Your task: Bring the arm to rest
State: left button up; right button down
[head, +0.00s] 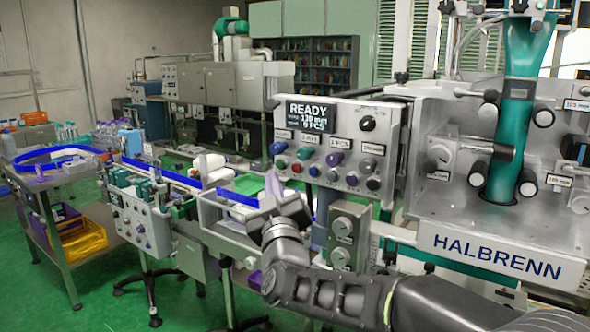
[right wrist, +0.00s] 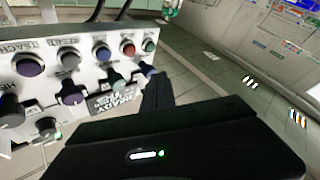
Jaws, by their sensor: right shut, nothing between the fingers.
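My right arm (head: 330,290) comes in from the lower right of the head view. Its gripper (head: 284,203) points up and away, in front of the lower left corner of the grey control panel (head: 383,150). The gripper is shut and holds nothing. In the right wrist view the dark fingers (right wrist: 156,92) are close together beside the panel (right wrist: 72,78), with its knobs and buttons to the left. I cannot tell whether the fingers touch anything. My left gripper is not in view.
The panel's display (head: 310,115) reads READY. The HALBRENN machine (head: 440,205) with a teal column (head: 512,130) stands at the right. A conveyor with blue rails (head: 180,178) runs leftward behind my gripper. Open green floor (head: 100,295) lies at the lower left.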

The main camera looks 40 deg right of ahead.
dwell(0.5)
jog(key=w+a+f+m+g+y, duration=0.2)
jog(key=a+f+y, duration=0.1)
jog(key=f, duration=0.8)
jog(key=w+a+f+m+g+y, duration=0.15)
jog(key=f+y, duration=0.25)
jog(key=f, duration=0.6)
jog(key=s+a+f+g+y, duration=0.1)
jog(key=a+f+g+y, duration=0.1)
jog(key=a+f, duration=0.5)
jog(key=s+a+f+g+y, duration=0.2)
jog(key=a+f, duration=0.1)
jog(key=f, duration=0.9)
jog(key=s+a+f+g+y+p, duration=0.1)
jog(key=s+a+f+g, duration=0.2)
jog(key=s+a+f, duration=0.3)
jog(key=s+a+f+g+y, duration=0.1)
jog(key=s+a+f+g, duration=0.1)
jog(key=s+a+f, duration=0.45)
jog(key=s+a+f+n+g+y, duration=0.1)
jog(key=s+a+f+g, duration=0.1)
jog(key=s+f, duration=0.3)
jog(key=s+a+f+n+g, duration=0.1)
jog(key=s+a+f+g, duration=0.2)
jog(key=s, duration=0.7)
notch_tip(320, 180, down, 3)
jog(key=shift+s+a+f+y+p, duration=0.15)
jog(key=shift+a+y+p, duration=0.3)
jog(key=shift+a, duration=0.6)
jog(key=shift+d, duration=0.15)
